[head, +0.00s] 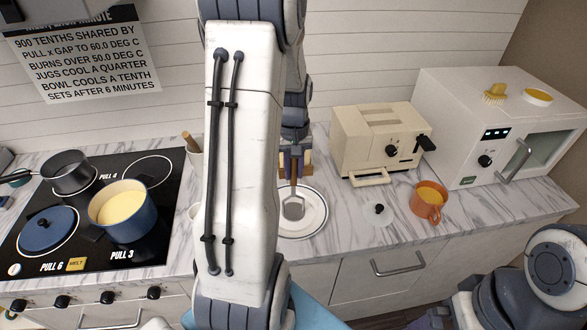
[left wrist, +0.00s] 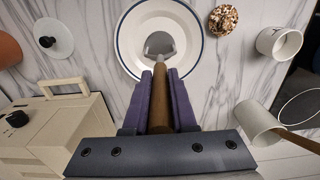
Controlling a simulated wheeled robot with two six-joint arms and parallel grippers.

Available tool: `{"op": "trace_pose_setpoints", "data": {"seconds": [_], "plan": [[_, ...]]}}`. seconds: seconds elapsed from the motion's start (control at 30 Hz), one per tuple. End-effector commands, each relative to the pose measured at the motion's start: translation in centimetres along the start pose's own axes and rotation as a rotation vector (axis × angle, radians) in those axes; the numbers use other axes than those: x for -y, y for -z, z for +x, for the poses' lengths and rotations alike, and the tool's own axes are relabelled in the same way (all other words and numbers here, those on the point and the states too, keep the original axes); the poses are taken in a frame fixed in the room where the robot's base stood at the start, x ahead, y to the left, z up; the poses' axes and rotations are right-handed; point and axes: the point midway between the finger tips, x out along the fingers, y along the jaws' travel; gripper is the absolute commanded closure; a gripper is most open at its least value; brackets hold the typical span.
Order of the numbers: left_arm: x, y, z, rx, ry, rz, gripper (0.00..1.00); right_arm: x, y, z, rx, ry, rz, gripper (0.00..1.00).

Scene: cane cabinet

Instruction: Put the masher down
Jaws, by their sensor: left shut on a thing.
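My left gripper (head: 293,165) is shut on the wooden handle of the masher. In the left wrist view its purple fingers (left wrist: 160,85) lie on both sides of the brown handle (left wrist: 161,108). The masher's grey metal head (head: 293,209) points down, over a white plate with a dark blue ring (head: 314,226). In the left wrist view the head (left wrist: 159,43) shows over the plate (left wrist: 127,33); I cannot tell whether it touches. My arm hides part of the counter left of the plate. My right gripper is not visible; only part of the right arm shows.
A cream toaster (head: 375,143), a white lid with a black knob (head: 378,211) and an orange mug (head: 427,203) stand to the right. A spotted round thing (left wrist: 222,19), a white mug (left wrist: 279,44) and a white crock (left wrist: 257,121) are near the plate. The stove (head: 160,190) is left.

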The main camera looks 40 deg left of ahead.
Motion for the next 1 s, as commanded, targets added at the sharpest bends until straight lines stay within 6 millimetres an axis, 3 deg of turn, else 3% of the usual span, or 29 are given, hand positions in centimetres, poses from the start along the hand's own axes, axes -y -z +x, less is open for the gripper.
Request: {"op": "trace_pose_setpoints", "data": {"seconds": [0.03,0.1,0.37,0.53,1.0], "plan": [[0.0,0.0,0.1,0.001,0.0,0.0,0.64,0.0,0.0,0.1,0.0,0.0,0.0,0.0],[0.0,0.0,0.1,0.001,0.0,0.0,0.45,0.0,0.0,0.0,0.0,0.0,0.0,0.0],[0.0,0.0,0.0,0.001,0.0,0.0,0.45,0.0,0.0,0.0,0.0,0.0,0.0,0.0],[0.0,0.1,-1.0,-0.003,-0.001,0.0,0.45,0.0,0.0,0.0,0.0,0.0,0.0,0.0],[-0.1,0.1,-10.2,-0.004,-0.001,0.0,0.45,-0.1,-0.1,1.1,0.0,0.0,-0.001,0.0]]}}
